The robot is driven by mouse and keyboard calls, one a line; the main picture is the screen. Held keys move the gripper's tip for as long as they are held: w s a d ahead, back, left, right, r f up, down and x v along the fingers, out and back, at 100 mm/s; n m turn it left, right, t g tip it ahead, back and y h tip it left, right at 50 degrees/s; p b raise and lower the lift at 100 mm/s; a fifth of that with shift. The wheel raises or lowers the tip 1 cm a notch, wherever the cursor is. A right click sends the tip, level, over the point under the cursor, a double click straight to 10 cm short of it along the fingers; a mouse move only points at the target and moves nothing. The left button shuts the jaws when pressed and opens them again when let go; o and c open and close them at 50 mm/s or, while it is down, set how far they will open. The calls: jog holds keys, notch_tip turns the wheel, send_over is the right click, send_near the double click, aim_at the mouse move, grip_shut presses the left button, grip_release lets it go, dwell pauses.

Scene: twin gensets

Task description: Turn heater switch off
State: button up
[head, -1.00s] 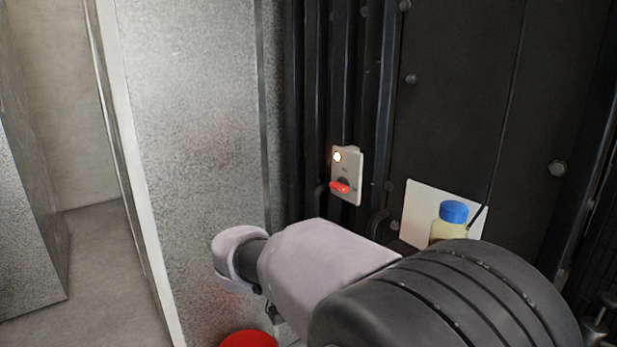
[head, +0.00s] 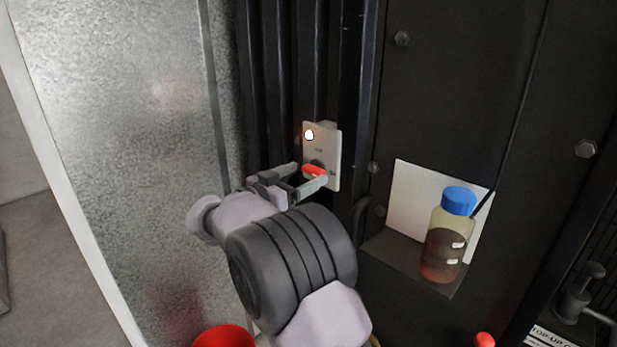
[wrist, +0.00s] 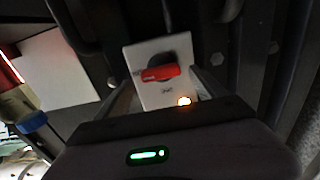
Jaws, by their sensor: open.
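The heater switch is a white plate (head: 335,160) on the dark ribbed panel, with a red knob (head: 314,171) and a lit lamp (head: 309,134) above it. My gripper (head: 309,176) is open at the plate, with one finger on each side of the red knob in the head view. I cannot tell whether either finger touches the knob.
A bottle with a blue cap (head: 446,238) stands on a small ledge to the right, before a white card (head: 408,198). A galvanized panel (head: 120,120) rises at left. A red round thing (head: 223,337) is at the bottom edge.

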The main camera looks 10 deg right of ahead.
jog(key=shift+x, duration=1.25)
jog(key=c, duration=1.4)
jog(key=shift+o, duration=0.2)
jog(key=n+b, duration=0.1)
jog(key=n, duration=0.3)
jog(key=shift+w+a, duration=0.1)
jog(key=n+p, duration=0.1)
jog(key=n, duration=0.3)
jog(key=shift+r+n, duration=0.1)
jog(key=shift+n, duration=0.2)
jog(key=n+p, duration=0.2)
jog(key=n, duration=0.3)
jog(key=shift+w+a+p, duration=0.1)
jog(key=shift+w+p, duration=0.05)
jog(key=shift+p, duration=0.15)
jog(key=shift+f+n+p, duration=0.2)
jog(key=shift+n+p, duration=0.85)
jog(key=shift+n, duration=1.05)
